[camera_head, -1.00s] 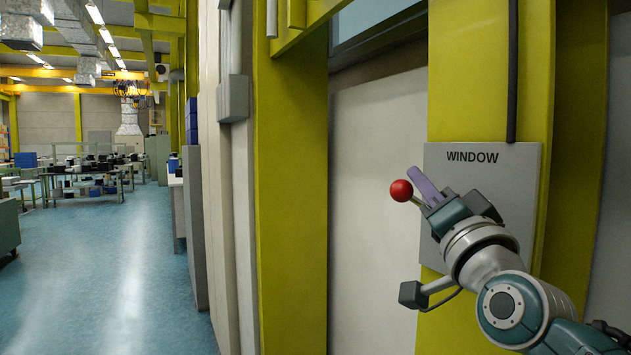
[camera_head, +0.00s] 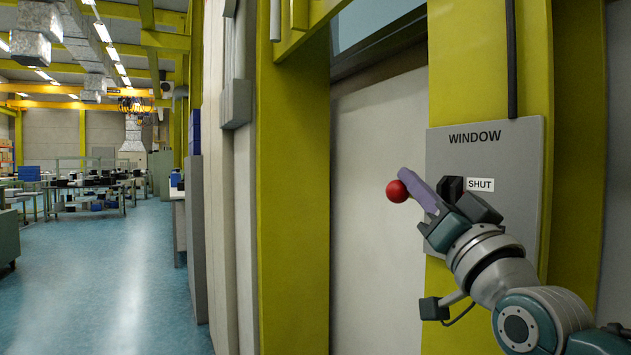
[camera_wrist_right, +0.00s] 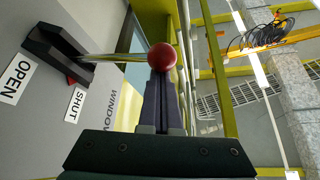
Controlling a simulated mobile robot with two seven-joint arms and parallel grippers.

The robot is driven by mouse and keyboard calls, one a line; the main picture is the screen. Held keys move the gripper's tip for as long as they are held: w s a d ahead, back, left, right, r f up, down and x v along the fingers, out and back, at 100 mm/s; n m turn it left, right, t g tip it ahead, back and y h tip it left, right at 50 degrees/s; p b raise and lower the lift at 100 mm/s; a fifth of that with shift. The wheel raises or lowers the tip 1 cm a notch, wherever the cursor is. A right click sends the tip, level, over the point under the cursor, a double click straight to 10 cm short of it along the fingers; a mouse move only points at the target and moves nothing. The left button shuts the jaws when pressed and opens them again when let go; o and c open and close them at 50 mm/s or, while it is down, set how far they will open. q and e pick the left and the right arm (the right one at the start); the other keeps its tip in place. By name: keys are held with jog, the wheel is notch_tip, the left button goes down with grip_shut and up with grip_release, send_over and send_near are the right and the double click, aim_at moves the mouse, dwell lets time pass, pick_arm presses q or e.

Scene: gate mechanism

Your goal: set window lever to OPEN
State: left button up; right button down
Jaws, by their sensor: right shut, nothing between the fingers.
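The window lever ends in a red ball knob (camera_head: 397,191) in the head view, left of the grey WINDOW panel (camera_head: 500,145). In the right wrist view a metal rod (camera_wrist_right: 112,58) runs from a black housing (camera_wrist_right: 55,50) to the red knob (camera_wrist_right: 162,57). A red marker (camera_wrist_right: 73,81) on the housing lies by the SHUT label (camera_wrist_right: 75,105); the OPEN label (camera_wrist_right: 15,82) is farther left. My right gripper (camera_head: 407,177) is shut and empty, its fingertips right at the knob; I cannot tell whether they touch. My left gripper is out of view.
A yellow post (camera_head: 292,200) and a pale wall panel (camera_head: 375,240) stand left of the WINDOW panel. A dark conduit (camera_head: 512,60) runs down to the panel's top. The blue floor (camera_head: 115,270) at the left is open, with tables farther back.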

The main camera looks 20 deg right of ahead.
pick_arm(q)
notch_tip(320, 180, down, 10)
jog(key=b, duration=0.8)
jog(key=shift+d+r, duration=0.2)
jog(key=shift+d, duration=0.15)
pick_arm(e)
notch_tip(320, 180, down, 8)
jog(key=n+y, duration=0.7)
jog(key=n, duration=0.4)
jog(key=shift+r+y, duration=0.15)
jog(key=shift+y, duration=0.25)
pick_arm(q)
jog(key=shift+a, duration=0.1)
